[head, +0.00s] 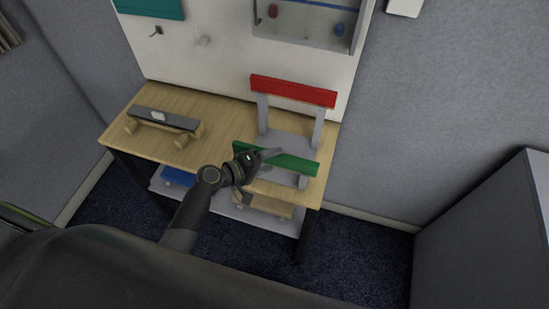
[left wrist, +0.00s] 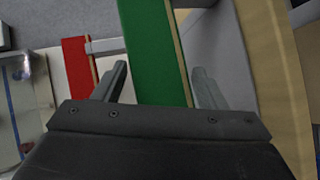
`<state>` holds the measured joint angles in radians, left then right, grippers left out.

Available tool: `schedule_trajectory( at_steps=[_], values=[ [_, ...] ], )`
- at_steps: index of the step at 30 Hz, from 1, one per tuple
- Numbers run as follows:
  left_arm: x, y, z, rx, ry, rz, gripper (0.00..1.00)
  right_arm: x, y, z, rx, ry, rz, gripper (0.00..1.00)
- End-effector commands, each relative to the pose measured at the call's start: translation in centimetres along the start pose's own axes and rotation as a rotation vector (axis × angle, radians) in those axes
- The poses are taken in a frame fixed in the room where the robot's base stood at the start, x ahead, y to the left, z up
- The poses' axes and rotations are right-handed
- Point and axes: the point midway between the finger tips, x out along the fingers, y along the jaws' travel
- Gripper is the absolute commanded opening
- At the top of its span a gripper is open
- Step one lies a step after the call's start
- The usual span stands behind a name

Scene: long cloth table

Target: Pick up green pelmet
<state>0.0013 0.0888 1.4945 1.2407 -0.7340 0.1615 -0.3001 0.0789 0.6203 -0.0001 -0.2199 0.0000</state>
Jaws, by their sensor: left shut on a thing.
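The green pelmet (head: 290,160) is a long flat green bar with a light wooden edge, at the front of a grey stand (head: 285,143) on the table. My left gripper (head: 268,158) reaches it from the left in the head view. In the left wrist view the green pelmet (left wrist: 152,50) runs between the two fingers of my left gripper (left wrist: 160,85), which is shut on it. Part of the pelmet is hidden behind the gripper in the head view. My right gripper is not in view.
A red bar (head: 292,91) tops the back of the grey stand. A dark bar on wooden supports (head: 164,120) stands at the table's left. The wooden table (head: 222,125) is clear between them. A low shelf below holds a blue thing (head: 178,177). A white board (head: 225,55) rises behind.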

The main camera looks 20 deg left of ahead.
Motion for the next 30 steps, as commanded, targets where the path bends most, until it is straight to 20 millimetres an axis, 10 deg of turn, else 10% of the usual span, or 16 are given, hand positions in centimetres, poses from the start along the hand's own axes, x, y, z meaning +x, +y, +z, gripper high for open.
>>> schedule_trajectory(
  at_steps=[11, 30],
  values=[
    [-0.2, 0.5, -0.1, 0.003, 0.001, 0.001, 0.35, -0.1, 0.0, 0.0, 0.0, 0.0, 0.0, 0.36],
    [-3.2, 9.2, -1.0, 0.003, 0.0, 0.002, 0.24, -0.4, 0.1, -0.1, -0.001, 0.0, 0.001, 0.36]
  ],
)
